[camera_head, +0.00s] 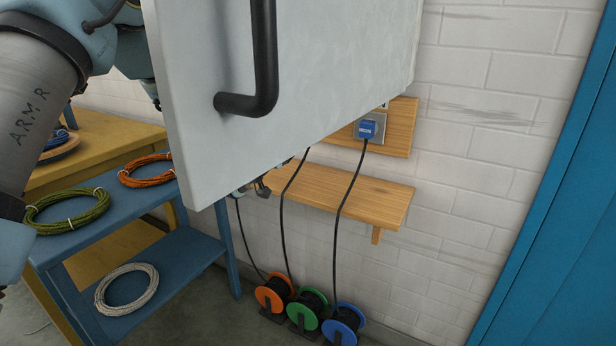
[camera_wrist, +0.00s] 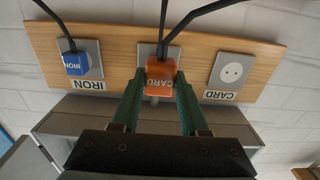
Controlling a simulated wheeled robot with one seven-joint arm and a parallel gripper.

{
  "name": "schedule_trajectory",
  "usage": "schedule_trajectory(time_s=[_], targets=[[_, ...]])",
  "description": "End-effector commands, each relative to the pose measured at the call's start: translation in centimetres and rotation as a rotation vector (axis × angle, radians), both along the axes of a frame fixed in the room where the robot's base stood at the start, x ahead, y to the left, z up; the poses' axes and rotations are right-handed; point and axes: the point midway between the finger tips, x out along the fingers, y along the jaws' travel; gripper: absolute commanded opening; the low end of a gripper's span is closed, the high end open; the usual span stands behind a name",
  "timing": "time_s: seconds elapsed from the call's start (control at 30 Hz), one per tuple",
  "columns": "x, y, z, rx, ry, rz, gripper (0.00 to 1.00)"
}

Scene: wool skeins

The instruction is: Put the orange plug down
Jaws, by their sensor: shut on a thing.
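The orange plug (camera_wrist: 160,82), marked CARD, is between the green fingers of my gripper (camera_wrist: 159,92) in the wrist view. My gripper is shut on it. The plug is in front of the middle socket plate (camera_wrist: 146,52) on the wooden board (camera_wrist: 118,42). I cannot tell whether it is seated in that socket or held just off it. A black cable runs from the plug. The right socket (camera_wrist: 232,72), labelled CARD, is empty. In the head view a grey door hides the orange plug and most of my gripper.
A blue plug (camera_head: 367,129) marked IRON sits in its socket. The grey door (camera_head: 330,60) with a black handle (camera_head: 262,70) hangs in front. A wooden shelf (camera_head: 370,200) is below the board. Orange (camera_head: 268,298), green (camera_head: 305,318) and blue (camera_head: 350,318) reels stand on the floor.

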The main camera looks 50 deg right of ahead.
Motion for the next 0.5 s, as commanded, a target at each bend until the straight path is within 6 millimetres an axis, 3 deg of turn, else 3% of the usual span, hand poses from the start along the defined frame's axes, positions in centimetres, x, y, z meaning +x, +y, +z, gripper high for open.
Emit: schedule_trajectory(time_s=[0.3,0.5], targets=[[0.0,0.2,-4.5,0.002,0.001,0.001,0.0],[0.0,0.2,-6.4,0.003,0.001,0.001,0.0]])
